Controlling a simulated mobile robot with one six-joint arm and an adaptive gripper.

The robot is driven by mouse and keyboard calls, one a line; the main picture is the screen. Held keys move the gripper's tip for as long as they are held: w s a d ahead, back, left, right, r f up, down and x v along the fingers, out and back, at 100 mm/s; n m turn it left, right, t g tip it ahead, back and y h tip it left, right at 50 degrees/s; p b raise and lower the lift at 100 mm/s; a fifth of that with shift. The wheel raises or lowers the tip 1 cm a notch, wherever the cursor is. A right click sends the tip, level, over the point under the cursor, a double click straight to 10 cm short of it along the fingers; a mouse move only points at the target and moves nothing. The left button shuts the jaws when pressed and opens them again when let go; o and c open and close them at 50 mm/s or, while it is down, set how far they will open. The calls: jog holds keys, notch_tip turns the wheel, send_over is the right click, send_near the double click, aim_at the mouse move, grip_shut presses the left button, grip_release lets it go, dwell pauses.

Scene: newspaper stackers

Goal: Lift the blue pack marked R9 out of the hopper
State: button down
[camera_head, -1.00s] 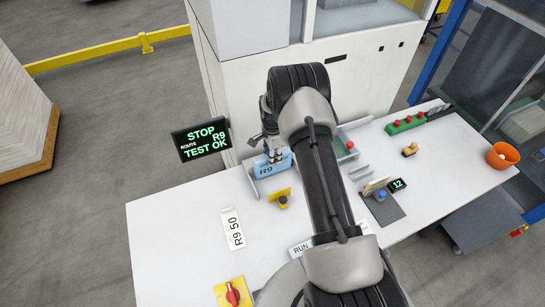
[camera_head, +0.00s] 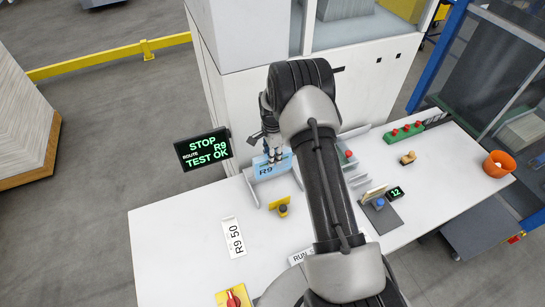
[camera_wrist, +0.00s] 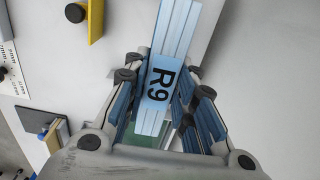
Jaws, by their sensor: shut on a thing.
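The blue pack marked R9 (camera_head: 272,167) is in my gripper (camera_head: 273,152) at the back of the white bench. In the wrist view the pack (camera_wrist: 168,75) stands between the two fingers, its label facing the camera, and my gripper (camera_wrist: 160,95) is shut on it. The hopper's grey side plate (camera_head: 251,189) shows at the pack's lower left. The pack's lower edge seems near the top of the plates; I cannot tell how far it is clear.
A yellow block with a dark knob (camera_head: 280,207) stands just in front of the hopper. A screen (camera_head: 203,148) reading STOP, R9, TEST OK is at the left. A small 12 display (camera_head: 395,193) and an orange bowl (camera_head: 499,163) are at the right.

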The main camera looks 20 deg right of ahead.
jog(key=shift+r, duration=0.3)
jog(key=shift+s+r, duration=0.1)
jog(key=shift+s, duration=0.35)
jog(key=s+r+p, duration=0.1)
jog(key=s+p, duration=0.1)
jog(key=s, duration=2.3)
jog(key=shift+r+p, duration=0.4)
jog(key=shift+s+a, duration=0.1)
